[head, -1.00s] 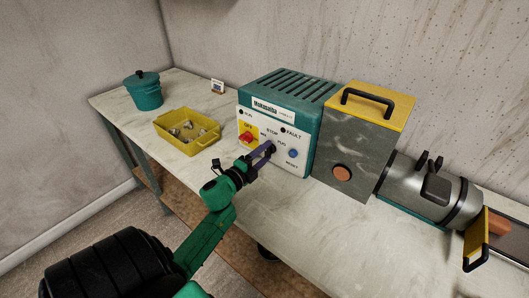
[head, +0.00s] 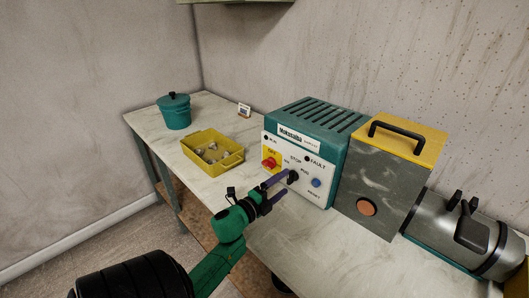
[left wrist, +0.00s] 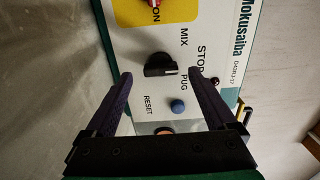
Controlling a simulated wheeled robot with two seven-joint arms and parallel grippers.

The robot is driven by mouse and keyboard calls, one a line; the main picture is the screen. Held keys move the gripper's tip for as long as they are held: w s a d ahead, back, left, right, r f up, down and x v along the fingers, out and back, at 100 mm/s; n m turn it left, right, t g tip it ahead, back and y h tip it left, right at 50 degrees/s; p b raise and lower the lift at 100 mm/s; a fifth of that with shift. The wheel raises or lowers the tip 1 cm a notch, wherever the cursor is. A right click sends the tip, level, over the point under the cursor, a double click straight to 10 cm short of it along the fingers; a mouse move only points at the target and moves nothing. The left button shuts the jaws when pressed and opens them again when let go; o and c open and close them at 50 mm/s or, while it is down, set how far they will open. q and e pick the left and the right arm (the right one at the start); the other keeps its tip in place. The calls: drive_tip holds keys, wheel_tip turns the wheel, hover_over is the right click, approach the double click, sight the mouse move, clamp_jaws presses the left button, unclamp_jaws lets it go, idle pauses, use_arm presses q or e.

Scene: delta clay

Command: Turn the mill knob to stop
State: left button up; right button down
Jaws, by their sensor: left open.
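The mill's white control panel (head: 283,187) faces me on the teal machine (head: 318,120). Its black knob (head: 293,176) sits beside the MIX, STOP and PUG labels. In the left wrist view the knob (left wrist: 158,65) has its white-marked end pointing right, toward the STOP and PUG side; I cannot tell the exact setting. My left gripper (head: 278,188) is open in front of the panel, its purple fingers just short of the knob and empty. In the left wrist view the knob appears between and beyond the fingertips. My right gripper is out of view.
A red switch (head: 270,162) on yellow and a blue RESET button (head: 316,182) flank the knob. A yellow tray (head: 232,160) and teal pot (head: 175,112) stand left. A grey box with yellow lid (head: 420,143) and a metal barrel (head: 450,232) stand right. The tabletop front is clear.

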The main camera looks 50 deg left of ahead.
use_arm(q)
drive_tip(key=s+b, duration=0.1)
drive_tip(key=s, duration=1)
drive_tip(key=shift+s+d+f, duration=0.1)
drive_tip(key=shift+s+d, duration=0.05)
drive_tip(key=shift+s, duration=0.4)
